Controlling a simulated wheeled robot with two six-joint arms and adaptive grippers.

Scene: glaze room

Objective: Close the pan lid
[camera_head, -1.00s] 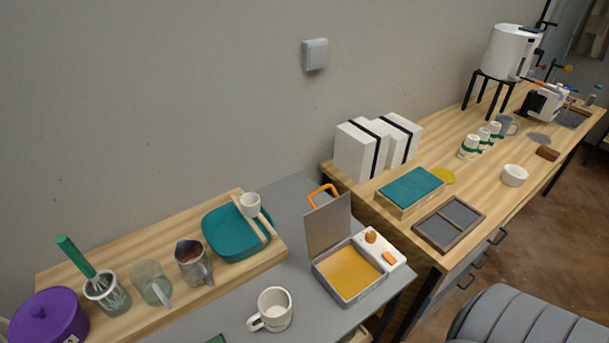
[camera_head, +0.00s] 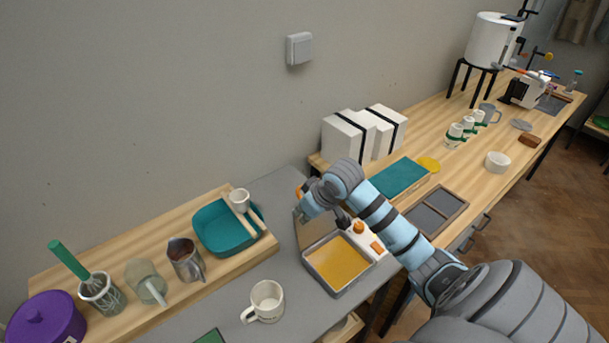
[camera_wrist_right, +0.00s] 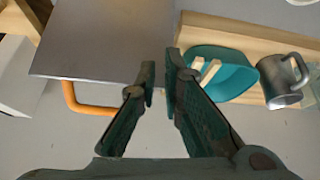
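The pan (camera_head: 337,262) is a shallow grey box with a yellow inside, at the grey table's right end. Its flat grey lid (camera_head: 308,234) stands raised at the back edge, partly hidden by my right arm. The lid's orange handle (camera_head: 299,191) peeks out behind my wrist. In the right wrist view the lid (camera_wrist_right: 105,40) is at upper left, with its orange handle (camera_wrist_right: 88,104) just left of the fingers. My right gripper (camera_wrist_right: 160,68) is open, with nothing between its fingertips. In the head view its fingertips are hard to make out. My left gripper is out of view.
A white box with orange knobs (camera_head: 367,240) adjoins the pan's right side. A white mug (camera_head: 266,300) stands in front left. A teal basin (camera_head: 222,232) and a metal pitcher (camera_head: 186,260) sit on the wooden board at left. White boxes (camera_head: 346,137) stand behind.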

